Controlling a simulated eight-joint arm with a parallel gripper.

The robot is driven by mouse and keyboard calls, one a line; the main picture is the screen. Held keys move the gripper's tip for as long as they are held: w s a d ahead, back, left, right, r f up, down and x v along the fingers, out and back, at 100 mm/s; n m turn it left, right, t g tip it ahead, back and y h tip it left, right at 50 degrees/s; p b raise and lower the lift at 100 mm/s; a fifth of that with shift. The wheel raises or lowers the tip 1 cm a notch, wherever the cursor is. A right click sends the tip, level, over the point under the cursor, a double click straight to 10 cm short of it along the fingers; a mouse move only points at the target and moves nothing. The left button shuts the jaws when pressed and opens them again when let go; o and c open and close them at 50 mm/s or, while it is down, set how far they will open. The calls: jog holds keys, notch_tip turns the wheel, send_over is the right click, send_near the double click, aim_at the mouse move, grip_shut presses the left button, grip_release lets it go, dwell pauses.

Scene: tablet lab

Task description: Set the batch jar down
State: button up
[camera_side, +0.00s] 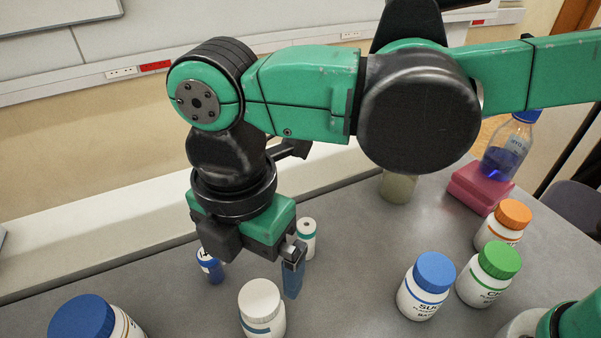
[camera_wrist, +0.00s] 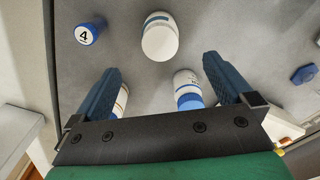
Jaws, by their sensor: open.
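My gripper (camera_wrist: 162,66) is open and points down over the bench, with its two blue fingers apart. One finger shows in the side view; the other is hidden there. A white-capped jar (camera_side: 262,306) with a teal band stands upright on the bench close to that finger. In the wrist view a white-capped jar (camera_wrist: 160,36) stands beyond the fingertips. A white and blue container (camera_wrist: 187,88) shows between the fingers, partly hidden by the gripper. Several jars have labels, but I cannot tell which is the batch jar.
A small blue vial (camera_side: 211,267) and a white vial (camera_side: 306,240) stand near the gripper. A large blue-capped jar (camera_side: 90,319) is at front left. Blue-capped (camera_side: 426,287), green-capped (camera_side: 489,275) and orange-capped (camera_side: 503,224) jars stand right. A bottle (camera_side: 507,150) sits on a pink block (camera_side: 480,188).

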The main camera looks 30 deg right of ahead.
jog(key=shift+r, duration=0.95)
jog(key=w+d+f+m+t, duration=0.1)
jog(key=d+m+t, duration=0.2)
jog(key=d+m, duration=0.9)
jog(key=w+d+f+m+t, duration=0.1)
jog(key=d+m+t, duration=0.3)
jog(key=d+m, duration=0.9)
jog(key=w+d, duration=0.1)
jog(key=d, duration=0.2)
jog(key=shift+f, duration=0.15)
jog(key=shift+w, duration=0.1)
